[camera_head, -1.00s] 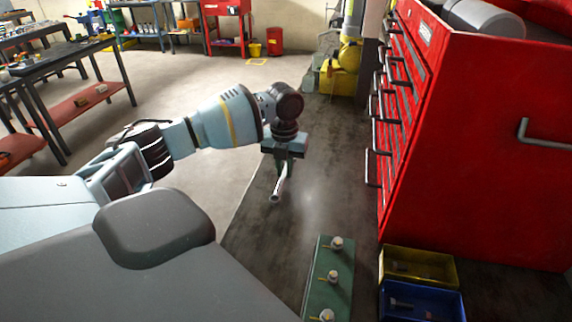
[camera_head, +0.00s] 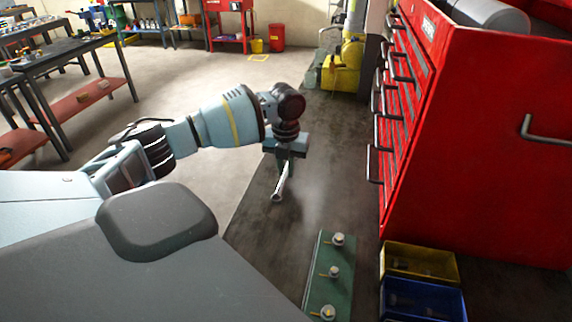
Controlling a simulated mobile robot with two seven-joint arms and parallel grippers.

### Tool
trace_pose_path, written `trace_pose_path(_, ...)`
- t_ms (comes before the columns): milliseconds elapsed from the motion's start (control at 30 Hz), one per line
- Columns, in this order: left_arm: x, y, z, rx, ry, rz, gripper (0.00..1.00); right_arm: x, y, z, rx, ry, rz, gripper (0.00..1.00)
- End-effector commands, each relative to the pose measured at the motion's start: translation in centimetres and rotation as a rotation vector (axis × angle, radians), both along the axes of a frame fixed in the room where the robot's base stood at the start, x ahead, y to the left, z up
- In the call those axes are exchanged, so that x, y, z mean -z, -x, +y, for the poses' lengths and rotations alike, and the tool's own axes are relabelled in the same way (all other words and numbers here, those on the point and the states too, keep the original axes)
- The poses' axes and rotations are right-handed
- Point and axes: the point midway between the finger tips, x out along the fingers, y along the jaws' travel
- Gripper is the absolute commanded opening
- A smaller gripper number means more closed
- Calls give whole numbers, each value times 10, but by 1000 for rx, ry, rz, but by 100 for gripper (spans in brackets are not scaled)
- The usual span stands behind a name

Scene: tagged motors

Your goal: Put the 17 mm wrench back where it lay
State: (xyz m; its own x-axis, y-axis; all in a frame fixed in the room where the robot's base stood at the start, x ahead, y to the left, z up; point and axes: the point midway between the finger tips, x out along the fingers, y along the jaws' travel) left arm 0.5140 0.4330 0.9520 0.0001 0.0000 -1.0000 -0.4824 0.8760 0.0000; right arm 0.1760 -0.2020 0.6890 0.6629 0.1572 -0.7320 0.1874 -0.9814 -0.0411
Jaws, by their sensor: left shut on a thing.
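My left gripper (camera_head: 285,160) reaches in from the left and is shut on a silver wrench (camera_head: 281,183). The wrench hangs down from the jaws, slightly tilted, with its ring-like end lowest. I cannot read a size on it. The gripper and wrench are apart from the green plate, which lies nearer to me. The green plate (camera_head: 322,285) carries several tagged bolt-like motors (camera_head: 338,240). My right gripper does not show.
A yellow bin (camera_head: 420,248) and a blue bin (camera_head: 460,305) with small parts stand right of the plate. A tall red tool cabinet (camera_head: 480,170) with protruding drawer handles stands at the right. Dark workbenches (camera_head: 65,52) are at the far left. The dark surface around the wrench is clear.

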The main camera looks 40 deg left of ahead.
Motion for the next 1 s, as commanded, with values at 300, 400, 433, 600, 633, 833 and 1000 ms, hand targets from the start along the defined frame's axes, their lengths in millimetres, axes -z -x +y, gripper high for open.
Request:
trace_pose_path(300, -1, 0, 0, 0, 1, 0, 0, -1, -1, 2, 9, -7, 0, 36)
trace_pose_path(400, 1, 0, 0, 0, 1, 0, 0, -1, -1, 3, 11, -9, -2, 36)
trace_pose_path(433, 2, 0, 0, 0, 1, 0, 0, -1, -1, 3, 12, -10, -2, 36)
trace_pose_path(600, 5, 0, 0, 0, 1, 0, 0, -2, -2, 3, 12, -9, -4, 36)
trace_pose_path(633, 5, 0, 0, 0, 1, 0, 0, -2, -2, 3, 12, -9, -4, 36)
trace_pose_path(833, 5, 0, 0, 0, 1, 0, 0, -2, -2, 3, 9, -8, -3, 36)
trace_pose_path(1000, 5, 0, 0, 0, 1, 0, 0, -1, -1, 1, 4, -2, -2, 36)
